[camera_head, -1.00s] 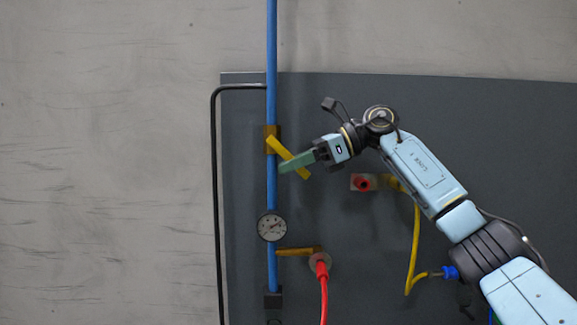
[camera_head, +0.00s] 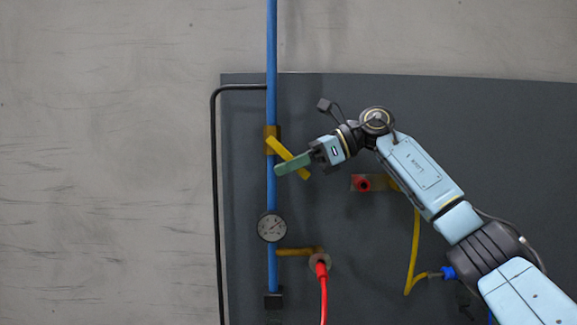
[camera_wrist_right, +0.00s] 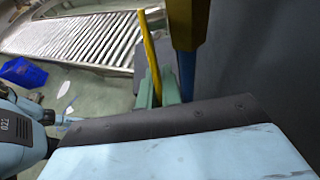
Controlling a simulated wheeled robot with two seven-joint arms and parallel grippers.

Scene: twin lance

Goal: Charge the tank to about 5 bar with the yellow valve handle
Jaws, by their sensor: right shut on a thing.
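The yellow valve handle (camera_head: 279,147) sits tilted on a brass valve body (camera_head: 268,132) in the blue vertical pipe (camera_head: 271,60). Its free end points down to the right. My right gripper (camera_head: 292,164) has green fingers and is shut on the lower part of the handle. In the right wrist view the yellow handle (camera_wrist_right: 150,60) rises from between the green fingers (camera_wrist_right: 158,95). A round pressure gauge (camera_head: 272,227) is on the pipe below; its needle points to the upper right, but the figures are too small to read. My left gripper is not in view.
A red hose (camera_head: 324,295) joins a fitting beside a brass branch (camera_head: 295,252). A red connector (camera_head: 363,184) and a yellow hose (camera_head: 415,245) are under my arm. A black pipe (camera_head: 215,200) runs left. The wrist view shows a blue bin (camera_wrist_right: 22,72).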

